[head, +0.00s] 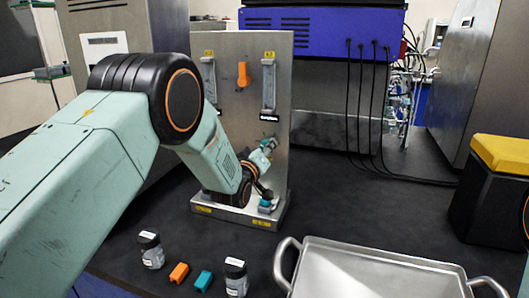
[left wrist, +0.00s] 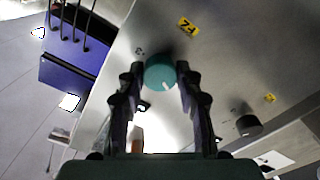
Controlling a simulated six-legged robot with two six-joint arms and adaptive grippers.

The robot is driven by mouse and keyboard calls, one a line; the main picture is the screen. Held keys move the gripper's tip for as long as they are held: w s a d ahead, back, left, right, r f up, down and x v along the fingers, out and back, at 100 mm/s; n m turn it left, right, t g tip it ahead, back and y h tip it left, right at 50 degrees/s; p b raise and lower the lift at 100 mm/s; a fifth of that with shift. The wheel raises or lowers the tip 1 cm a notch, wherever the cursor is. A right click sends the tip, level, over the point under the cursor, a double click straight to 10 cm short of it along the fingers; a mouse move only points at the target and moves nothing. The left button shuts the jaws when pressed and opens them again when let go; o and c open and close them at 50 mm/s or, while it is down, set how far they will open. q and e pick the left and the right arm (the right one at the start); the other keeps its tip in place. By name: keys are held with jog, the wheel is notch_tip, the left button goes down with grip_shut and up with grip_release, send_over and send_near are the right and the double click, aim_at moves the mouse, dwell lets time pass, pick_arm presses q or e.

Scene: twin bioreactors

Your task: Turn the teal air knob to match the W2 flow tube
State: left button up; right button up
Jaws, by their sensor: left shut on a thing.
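The teal knob (left wrist: 160,73) sits on the grey metal panel (left wrist: 235,75) in the left wrist view, with a white pointer mark on its face. My left gripper (left wrist: 158,82) has a finger on each side of the knob and is shut on it. In the head view the left gripper (head: 264,155) is at the panel's lower right, and the knob is hard to make out there. Two upright flow tubes, one on the left (head: 210,80) and one on the right (head: 269,85), are on the panel under yellow labels; their readings are too small to tell. My right gripper is not in view.
An orange part (head: 242,74) is between the tubes. A black knob (left wrist: 248,125) is beside the teal one. Vials (head: 150,250), an orange block (head: 179,273), a teal block (head: 203,281) and a metal tray (head: 365,270) are in front. Dark bench is clear right of the panel.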

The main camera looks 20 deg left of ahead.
pick_arm(q)
jog(key=shift+r+m+b, duration=0.15)
jog(key=shift+m+b, duration=2.2)
jog(key=shift+m, duration=7.65)
jog(key=o, duration=1.2)
jog(key=shift+w, duration=0.1)
jog(key=shift+c, duration=0.2)
